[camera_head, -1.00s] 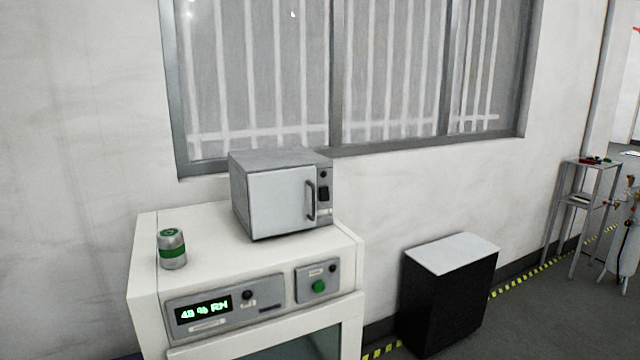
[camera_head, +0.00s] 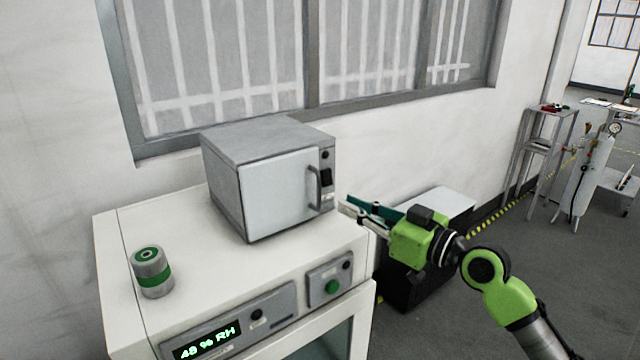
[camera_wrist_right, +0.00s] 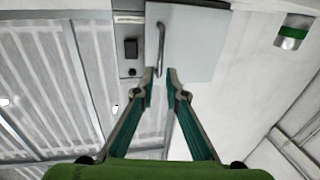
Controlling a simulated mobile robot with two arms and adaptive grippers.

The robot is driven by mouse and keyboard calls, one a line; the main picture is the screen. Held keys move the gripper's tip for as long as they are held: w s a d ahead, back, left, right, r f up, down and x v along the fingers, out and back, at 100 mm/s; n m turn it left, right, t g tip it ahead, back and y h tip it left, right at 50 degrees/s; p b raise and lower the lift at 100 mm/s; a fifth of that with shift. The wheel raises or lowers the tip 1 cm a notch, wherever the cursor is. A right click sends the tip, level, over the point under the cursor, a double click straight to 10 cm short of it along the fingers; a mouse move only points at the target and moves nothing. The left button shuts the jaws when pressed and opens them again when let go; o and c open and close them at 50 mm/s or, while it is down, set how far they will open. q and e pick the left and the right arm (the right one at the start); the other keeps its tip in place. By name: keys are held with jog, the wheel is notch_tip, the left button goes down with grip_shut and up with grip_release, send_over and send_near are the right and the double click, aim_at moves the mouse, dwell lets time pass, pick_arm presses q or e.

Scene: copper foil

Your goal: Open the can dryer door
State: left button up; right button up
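The can dryer (camera_head: 262,147) is a small grey box on top of a white cabinet. Its pale door (camera_head: 281,188) is shut, with a vertical bar handle (camera_head: 318,188) at its right edge. My right gripper (camera_head: 346,205) reaches in from the right, a little right of the handle. In the right wrist view, the gripper (camera_wrist_right: 162,76) is open, and the handle (camera_wrist_right: 161,48) stands ahead of the gap between its fingertips. The fingers do not appear closed on the handle; I cannot tell whether they touch it. My left gripper is not in view.
A silver can with a green band (camera_head: 152,272) stands on the white cabinet (camera_head: 215,262), left of the dryer. A black box with a pale top (camera_head: 446,204) is on the floor behind my right arm. A window and wall are behind the dryer.

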aim_at(320, 193)
jog(key=p+x, duration=0.2)
jog(key=x, duration=0.6)
jog(key=shift+w+a, duration=0.1)
jog(key=shift+a, duration=0.05)
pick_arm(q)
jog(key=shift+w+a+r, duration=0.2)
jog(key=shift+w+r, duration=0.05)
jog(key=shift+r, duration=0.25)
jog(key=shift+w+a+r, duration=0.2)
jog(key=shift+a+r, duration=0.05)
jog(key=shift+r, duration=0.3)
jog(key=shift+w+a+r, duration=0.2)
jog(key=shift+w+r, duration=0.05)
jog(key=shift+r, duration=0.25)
pick_arm(e)
jog(key=shift+w+a+f, duration=0.1)
jog(key=shift+w+a, duration=0.3)
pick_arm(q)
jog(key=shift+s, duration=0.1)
pick_arm(e)
grip_shut()
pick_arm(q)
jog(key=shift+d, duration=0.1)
pick_arm(e)
jog(key=shift+s, duration=0.15)
